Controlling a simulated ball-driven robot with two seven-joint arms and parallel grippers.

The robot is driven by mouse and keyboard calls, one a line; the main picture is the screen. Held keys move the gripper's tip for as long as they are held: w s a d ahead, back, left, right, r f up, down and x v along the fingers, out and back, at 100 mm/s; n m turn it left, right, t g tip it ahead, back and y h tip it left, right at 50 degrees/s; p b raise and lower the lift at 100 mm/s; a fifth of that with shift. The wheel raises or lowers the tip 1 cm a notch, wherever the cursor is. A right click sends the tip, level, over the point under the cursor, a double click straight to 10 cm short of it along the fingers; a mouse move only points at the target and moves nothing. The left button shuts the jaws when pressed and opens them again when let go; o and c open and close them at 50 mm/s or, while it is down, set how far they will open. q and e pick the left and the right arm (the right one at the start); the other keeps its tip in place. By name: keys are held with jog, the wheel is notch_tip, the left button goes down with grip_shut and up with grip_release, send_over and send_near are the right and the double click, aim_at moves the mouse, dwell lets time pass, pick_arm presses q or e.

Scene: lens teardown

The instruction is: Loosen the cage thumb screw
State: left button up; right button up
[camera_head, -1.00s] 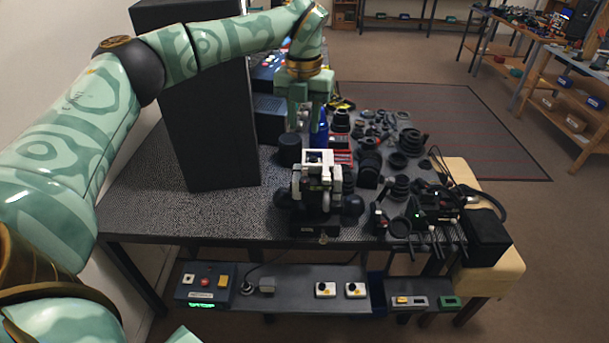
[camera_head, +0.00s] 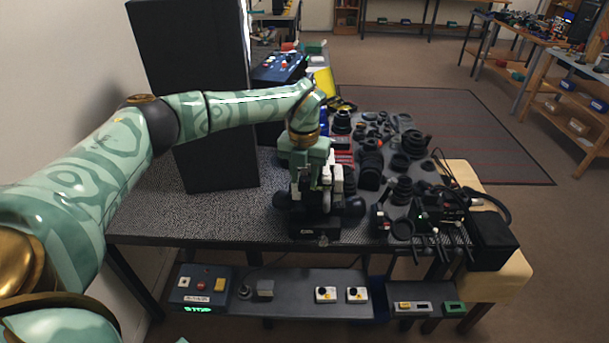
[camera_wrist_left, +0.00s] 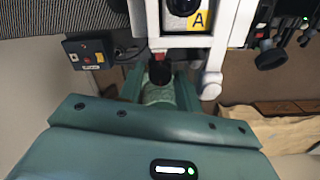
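The cage (camera_head: 338,186) is a white frame on a black mount near the table's front edge. In the left wrist view its white frame (camera_wrist_left: 216,70) fills the top and carries a yellow "A" label. A dark round knob (camera_wrist_left: 159,74) with a red part behind it, apparently the thumb screw, sits below the frame. My left gripper (camera_head: 308,175) is down at the cage and hides part of it. In the wrist view its green fingers (camera_wrist_left: 160,82) stand apart on either side of the knob. Contact cannot be told.
A tall black box (camera_head: 205,120) stands left of the cage. Several dark lens parts (camera_head: 400,160) crowd the table to the right. A control box (camera_head: 203,288) with a green display and other switch boxes lie on the lower shelf. The table's front left is clear.

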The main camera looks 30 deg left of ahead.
pick_arm(q)
jog(key=shift+c, duration=0.3)
jog(key=c, duration=0.6)
jog(key=shift+c, duration=0.2)
jog(key=shift+r, duration=0.1)
jog(key=shift+r+n+p, duration=0.2)
jog(key=shift+n+p, duration=0.5)
jog(key=shift+p, duration=0.35)
jog(key=n+p, duration=1)
jog(key=n, duration=0.1)
jog(key=shift+n, duration=0.3)
jog(key=n+p, duration=0.3)
jog(key=n, duration=0.1)
jog(key=shift+w+f+n, duration=0.1)
jog(key=shift+n, duration=0.3)
